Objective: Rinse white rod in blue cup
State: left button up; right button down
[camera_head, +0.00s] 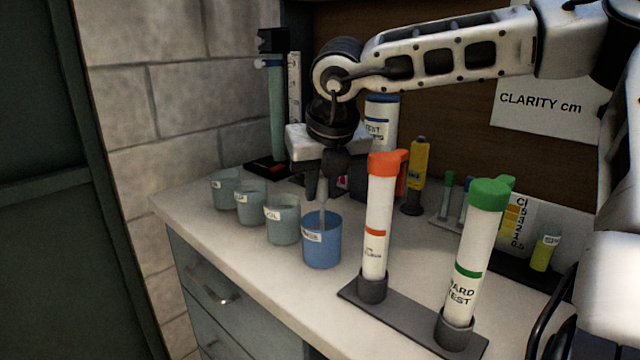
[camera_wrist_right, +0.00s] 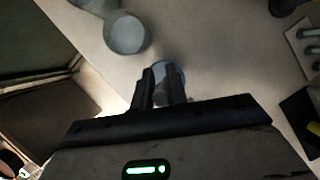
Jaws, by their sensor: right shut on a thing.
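The blue cup (camera_head: 322,246) stands on the counter at the right end of a row of cups. My right gripper (camera_head: 322,182) is directly above it, pointing down and shut on the white rod (camera_head: 322,208). The rod hangs roughly upright, and its lower part is inside the cup, hidden by the cup wall. In the right wrist view the gripper's fingers (camera_wrist_right: 165,88) are close together, with part of the blue cup (camera_wrist_right: 170,68) showing behind them; the rod cannot be made out there. My left gripper is not in view.
Several grey-green cups (camera_head: 282,222) stand left of the blue cup. A rack (camera_head: 410,322) with an orange-capped tube (camera_head: 376,225) and a green-capped tube (camera_head: 475,262) stands close on the right. A yellow bottle (camera_head: 418,165) and a clarity sign (camera_head: 545,105) are behind. The counter front (camera_head: 300,308) is clear.

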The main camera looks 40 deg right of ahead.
jog(key=shift+r, duration=0.1)
notch_tip(320, 180, up, 10)
jog(key=p, duration=0.5)
jog(key=shift+p, duration=0.4)
dwell(0.9)
